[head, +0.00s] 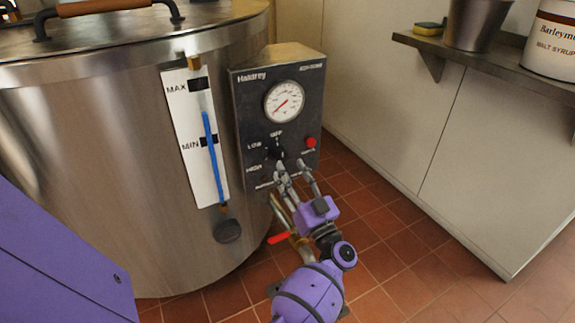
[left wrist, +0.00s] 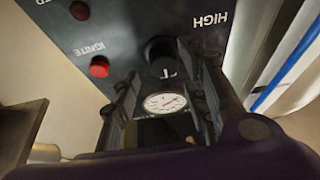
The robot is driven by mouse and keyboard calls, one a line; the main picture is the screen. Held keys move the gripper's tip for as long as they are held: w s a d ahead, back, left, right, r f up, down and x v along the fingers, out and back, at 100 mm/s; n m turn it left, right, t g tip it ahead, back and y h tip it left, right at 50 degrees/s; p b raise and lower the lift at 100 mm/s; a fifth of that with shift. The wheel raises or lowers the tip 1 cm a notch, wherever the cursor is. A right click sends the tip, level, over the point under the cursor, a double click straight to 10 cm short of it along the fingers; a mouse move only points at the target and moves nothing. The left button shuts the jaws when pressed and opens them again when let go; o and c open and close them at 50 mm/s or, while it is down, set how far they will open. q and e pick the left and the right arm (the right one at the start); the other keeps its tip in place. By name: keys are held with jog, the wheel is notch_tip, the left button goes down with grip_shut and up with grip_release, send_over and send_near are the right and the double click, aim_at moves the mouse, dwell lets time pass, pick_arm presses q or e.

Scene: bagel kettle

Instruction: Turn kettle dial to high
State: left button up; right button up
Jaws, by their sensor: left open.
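The kettle (head: 120,140) is a large steel drum with a dark control panel (head: 240,100) on its side. The panel's black dial (head: 277,153) sits below the OFF mark, with LOW and HIGH marks to its left. Its pointer appears to be toward OFF. My left gripper (head: 293,168) is open just in front of the panel, partly covering the dial's lower right. In the left wrist view, the dial (left wrist: 160,52) lies just beyond and between the spread fingers (left wrist: 158,75). I cannot tell whether they touch it. My right gripper is not in view.
A round gauge (head: 285,101) is above the dial, and a red ignite button (head: 311,143) is to its right. A sight tube (head: 211,150) is at left. A red-handled valve (head: 280,237) is below. A shelf (head: 460,59) holds a pot and bucket at right.

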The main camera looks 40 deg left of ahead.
aim_at(285, 159)
pick_arm(q)
jog(key=shift+b+x, duration=0.3)
jog(key=shift+x, duration=1.65)
jog(key=shift+w+r, duration=0.1)
jog(key=c, duration=1)
